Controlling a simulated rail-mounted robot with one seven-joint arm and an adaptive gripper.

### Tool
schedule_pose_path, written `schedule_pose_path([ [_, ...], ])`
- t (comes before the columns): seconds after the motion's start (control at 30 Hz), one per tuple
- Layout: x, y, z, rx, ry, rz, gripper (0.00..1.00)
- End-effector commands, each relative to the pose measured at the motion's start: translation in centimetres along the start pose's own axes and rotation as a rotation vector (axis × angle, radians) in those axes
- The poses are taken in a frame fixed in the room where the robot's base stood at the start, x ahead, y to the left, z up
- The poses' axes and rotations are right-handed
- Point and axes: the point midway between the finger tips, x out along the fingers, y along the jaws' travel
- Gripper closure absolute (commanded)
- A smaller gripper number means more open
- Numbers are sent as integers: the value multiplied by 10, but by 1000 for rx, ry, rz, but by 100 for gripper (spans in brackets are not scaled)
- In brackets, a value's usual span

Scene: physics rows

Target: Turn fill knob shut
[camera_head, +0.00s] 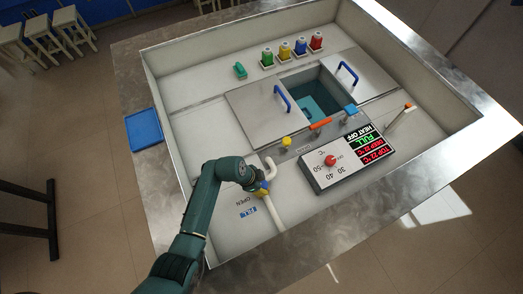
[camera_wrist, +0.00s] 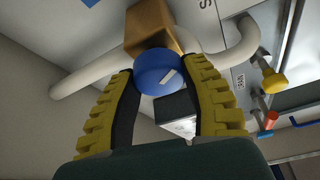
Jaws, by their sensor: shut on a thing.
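The blue round fill knob (camera_wrist: 156,72) sits on a brass-coloured valve body (camera_wrist: 152,25) on a white pipe (camera_wrist: 90,75). A pale mark shows on the knob's face. My gripper (camera_head: 260,187) has its yellow fingers on either side of the knob and is shut on it. In the head view the gripper mostly hides the knob. The white pipe bends up towards the tank in the head view (camera_head: 271,166). The word OPEN and a blue FILL label (camera_head: 248,211) lie just below and left of the gripper.
A display panel (camera_head: 345,160) with a red knob (camera_head: 330,160) reads FULL and HEAT OFF. A yellow knob (camera_head: 286,142) and an orange handle (camera_head: 320,124) stand near the open tank (camera_head: 312,95). Several coloured bottles stand at the back. A blue tray (camera_head: 144,129) lies left.

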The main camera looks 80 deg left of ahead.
Motion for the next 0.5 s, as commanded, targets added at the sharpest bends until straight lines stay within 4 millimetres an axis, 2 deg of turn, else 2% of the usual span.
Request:
schedule_pose_path([
  [0.03, 5, 1, 4, 38, -5, 19, 89],
  [0.5, 5, 2, 3, 383, -6, 163, 89],
])
